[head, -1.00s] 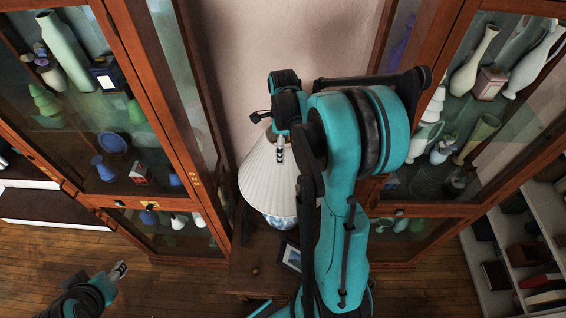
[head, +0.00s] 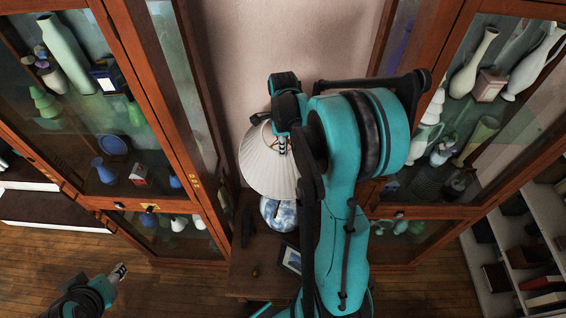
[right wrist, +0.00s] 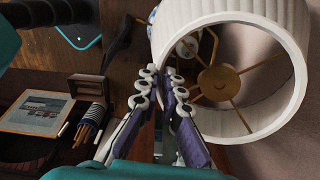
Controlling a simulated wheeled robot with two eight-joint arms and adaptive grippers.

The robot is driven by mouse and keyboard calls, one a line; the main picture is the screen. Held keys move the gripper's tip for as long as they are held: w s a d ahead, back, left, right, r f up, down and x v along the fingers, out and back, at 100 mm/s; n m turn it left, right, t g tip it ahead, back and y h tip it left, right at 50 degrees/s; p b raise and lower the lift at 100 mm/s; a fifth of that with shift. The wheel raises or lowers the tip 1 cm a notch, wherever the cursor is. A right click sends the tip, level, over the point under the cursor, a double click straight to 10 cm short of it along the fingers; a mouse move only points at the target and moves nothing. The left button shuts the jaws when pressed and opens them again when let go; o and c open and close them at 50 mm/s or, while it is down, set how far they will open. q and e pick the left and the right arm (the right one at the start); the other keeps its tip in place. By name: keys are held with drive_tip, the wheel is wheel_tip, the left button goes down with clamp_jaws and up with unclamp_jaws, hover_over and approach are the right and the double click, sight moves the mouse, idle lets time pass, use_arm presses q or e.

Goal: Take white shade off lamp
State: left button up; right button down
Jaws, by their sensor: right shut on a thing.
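The white pleated shade (head: 262,170) is in the middle of the head view, tilted. Below it shows the blue-and-white lamp base (head: 278,214) on a dark wooden stand. My right gripper (head: 281,146) is at the shade's upper part and is shut on it. In the right wrist view the shade (right wrist: 285,105) shows its open end and brass spokes, right of the gripper fingers (right wrist: 159,85). The exact grip point is hard to see there. My left gripper (head: 120,270) is low at the left, away from the lamp; its finger gap is too small to judge.
Glass-doored cabinets with vases stand left (head: 180,150) and right (head: 455,212) of the lamp. A framed picture (head: 290,259) lies near the base. The right wrist view shows a pencil cup (right wrist: 92,118) and a small wooden box (right wrist: 90,87). The wall behind is bare.

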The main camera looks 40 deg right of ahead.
drive_tip(key=shift+r+p, duration=0.45)
drive_tip(key=shift+r, duration=0.35)
drive_tip(key=shift+r+p, duration=0.45)
drive_tip(key=shift+r, duration=0.3)
wheel_tip(320, 180, up, 22)
drive_tip(key=p, duration=1.2)
idle(0.4)
